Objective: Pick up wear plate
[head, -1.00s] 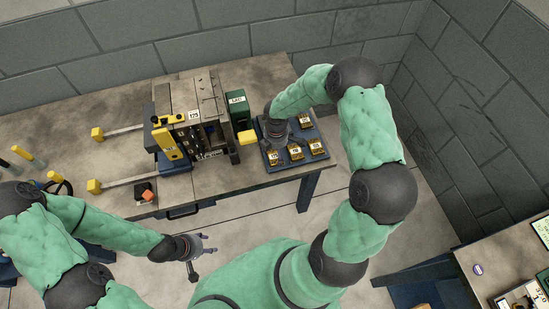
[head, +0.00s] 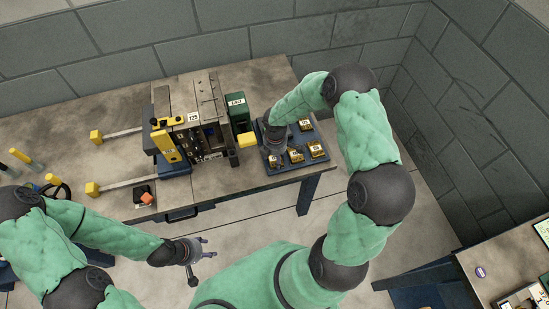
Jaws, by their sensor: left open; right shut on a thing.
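Several brass-coloured wear plates with white labels lie on a dark blue tray (head: 286,166) at the right end of the workbench. One wear plate (head: 316,149) is at the tray's right side, another (head: 295,155) at its front middle, and one (head: 275,160) at its front left. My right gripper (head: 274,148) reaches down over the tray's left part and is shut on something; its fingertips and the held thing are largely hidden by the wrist. My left gripper (head: 203,248) is open and empty, in front of the bench over the floor.
A grey mould block with a yellow clamp (head: 166,145) stands left of the tray. A green box (head: 238,107) and a yellow block (head: 247,139) sit between them. An orange-topped switch (head: 146,198) is near the front edge. Another table (head: 490,262) stands at right.

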